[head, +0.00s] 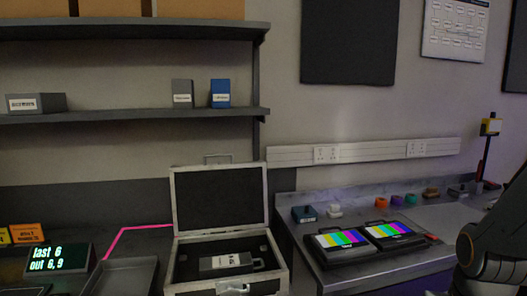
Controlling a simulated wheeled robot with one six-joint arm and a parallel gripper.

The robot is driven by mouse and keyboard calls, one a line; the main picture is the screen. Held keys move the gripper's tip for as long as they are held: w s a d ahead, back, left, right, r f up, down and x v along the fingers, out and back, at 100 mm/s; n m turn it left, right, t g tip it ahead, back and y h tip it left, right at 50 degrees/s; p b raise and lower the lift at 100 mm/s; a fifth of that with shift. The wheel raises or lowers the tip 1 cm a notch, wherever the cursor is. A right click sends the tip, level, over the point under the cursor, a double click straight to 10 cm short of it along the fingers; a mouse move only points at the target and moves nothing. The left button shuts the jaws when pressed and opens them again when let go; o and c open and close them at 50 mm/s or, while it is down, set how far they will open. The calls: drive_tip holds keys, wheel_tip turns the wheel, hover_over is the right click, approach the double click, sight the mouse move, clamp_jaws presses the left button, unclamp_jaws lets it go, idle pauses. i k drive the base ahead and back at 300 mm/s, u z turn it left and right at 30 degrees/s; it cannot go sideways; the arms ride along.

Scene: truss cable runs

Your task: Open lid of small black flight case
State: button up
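A small black flight case (181,247) with silver edges stands at the lower middle of the head view. Its lid (220,201) is raised and stands roughly upright at the back, showing a dark inner face. Inside the case lies a grey block-like item with a pale label (226,263) and a loop at its right end. The lower front of the case is cut off by the picture edge. My gripper is not in view; only dark links of my arm show at the lower right edge.
A grey worktop (352,281) to the right holds two dark devices with colour-bar screens (341,239) and small coloured items behind. A dark tray (130,277) and a lit text display (60,259) stand left. Wall shelves (130,116) hang above the case.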

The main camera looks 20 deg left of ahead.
sight(206, 199)
drive_tip(key=u, duration=0.2)
drive_tip(key=i, duration=1)
drive_tip(key=u, duration=0.7)
